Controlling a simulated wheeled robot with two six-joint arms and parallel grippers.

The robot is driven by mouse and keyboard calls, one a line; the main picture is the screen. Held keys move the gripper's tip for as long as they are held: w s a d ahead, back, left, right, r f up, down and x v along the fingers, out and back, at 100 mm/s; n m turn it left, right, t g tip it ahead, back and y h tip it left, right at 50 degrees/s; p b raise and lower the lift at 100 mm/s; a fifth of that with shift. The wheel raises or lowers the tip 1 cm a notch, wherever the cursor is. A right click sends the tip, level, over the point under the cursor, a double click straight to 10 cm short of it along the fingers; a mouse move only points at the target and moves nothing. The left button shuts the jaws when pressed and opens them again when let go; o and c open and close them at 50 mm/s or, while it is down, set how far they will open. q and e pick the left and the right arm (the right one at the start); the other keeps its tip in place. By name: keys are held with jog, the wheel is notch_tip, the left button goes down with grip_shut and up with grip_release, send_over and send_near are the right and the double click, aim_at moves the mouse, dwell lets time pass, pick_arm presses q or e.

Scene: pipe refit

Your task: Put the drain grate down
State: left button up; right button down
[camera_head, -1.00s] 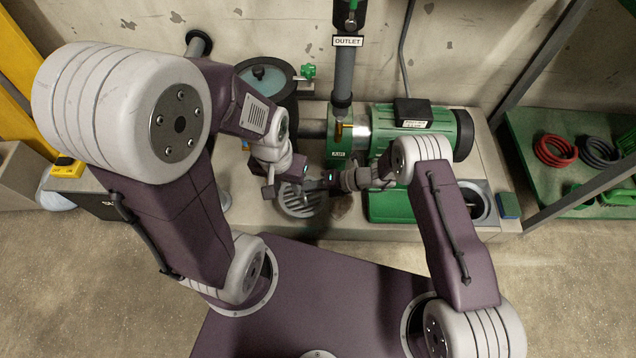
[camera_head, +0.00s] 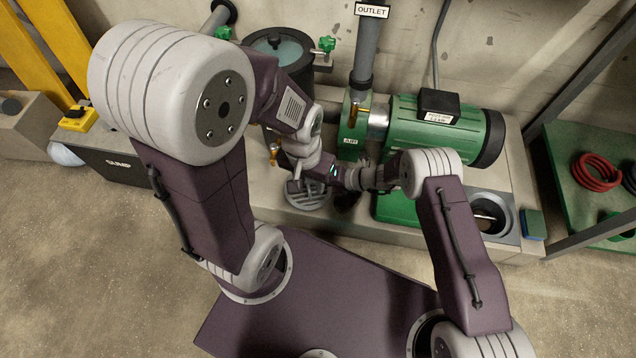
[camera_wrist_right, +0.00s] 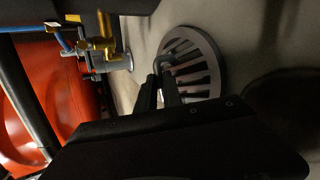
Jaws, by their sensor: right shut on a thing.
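The drain grate (camera_head: 306,197) is a round, slotted grey disc at the front of the concrete plinth, left of the green pump base in the head view. The right wrist view shows its slots and raised handle (camera_wrist_right: 180,66). My right gripper (camera_wrist_right: 165,84) is shut on the grate's handle. Whether the grate touches the surface below is not clear. My left gripper (camera_head: 295,182) is close beside my right gripper, above the grate's left side; its jaws are too small and crowded to read. The open round pit (camera_head: 488,218) is at the plinth's right end.
The green pump motor (camera_head: 446,125) and the grey outlet pipe (camera_head: 363,62) stand behind my grippers. A dark round vessel (camera_head: 276,44) is at back left. Brass fittings (camera_wrist_right: 100,45) and a red body (camera_wrist_right: 38,95) are near my right wrist.

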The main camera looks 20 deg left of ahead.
jog(key=c, duration=1.5)
grip_release()
jog(key=shift+r, duration=0.15)
jog(key=p+v, duration=0.6)
jog(key=v, duration=0.6)
jog(key=shift+p, duration=0.4)
